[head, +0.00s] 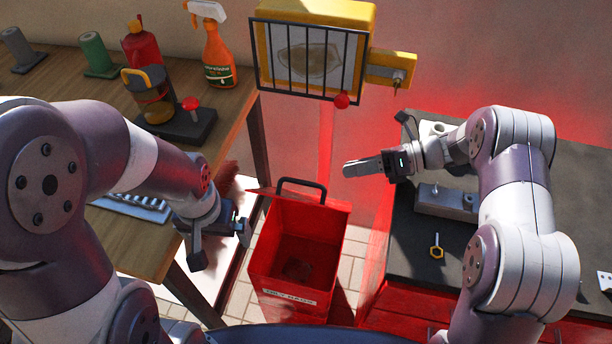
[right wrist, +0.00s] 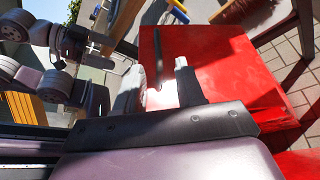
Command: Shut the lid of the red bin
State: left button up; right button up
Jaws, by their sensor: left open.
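The red bin (head: 327,262) stands on the floor between the wooden bench and the dark-topped counter. Its mouth is open and I see into its dark inside. The lid (head: 339,207) is raised at the far edge, seen nearly edge-on, with a black handle (head: 303,183) behind it. My left gripper (head: 222,245) is open and empty, just left of the bin. My right gripper (head: 352,169) is above and right of the handle, apart from it; its jaw gap is unclear. The right wrist view shows a red surface (right wrist: 232,65) beyond its fingers, with a dark bar.
The wooden bench (head: 60,75) on the left holds an orange spray bottle (head: 219,55), a red bottle and a red-knobbed device. A yellow caged box (head: 310,50) is behind the bin. The counter (head: 410,235) on the right holds metal parts.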

jog(key=p, duration=0.1)
send_over(305, 198)
jog(key=f, duration=0.2)
jog(key=shift+w+d+f, duration=0.15)
jog(key=shift+d+f, duration=0.15)
jog(key=shift+f, duration=0.1)
jog(key=shift+a, duration=0.3)
